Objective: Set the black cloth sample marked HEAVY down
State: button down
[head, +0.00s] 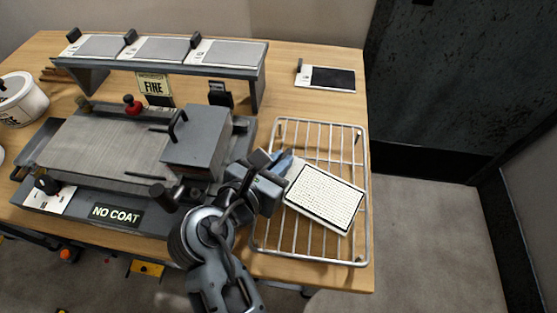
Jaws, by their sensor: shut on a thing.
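My gripper (281,172) is shut on the left end of a white-framed sample card (289,196) over the wire rack (365,205). The card's panel has a black edge and is thickly covered with pale dots, so little black shows. It is turned askew to the rack; I cannot tell whether it touches the bars. No HEAVY marking is readable on it. Another white-framed card with a plain black panel (332,78) lies on the table at the back right, apart from my gripper.
A grey machine bed (100,145) with a block and a NO COAT label (115,215) stands left. A raised shelf (255,62) behind holds several grey-panelled cards. A white tub (22,105) is far left. Bare wood (300,103) lies behind the rack.

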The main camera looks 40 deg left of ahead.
jog(key=c, duration=1.2)
grip_release()
jog(key=shift+o, duration=0.2)
jog(key=v, duration=1.2)
jog(key=shift+r, duration=0.1)
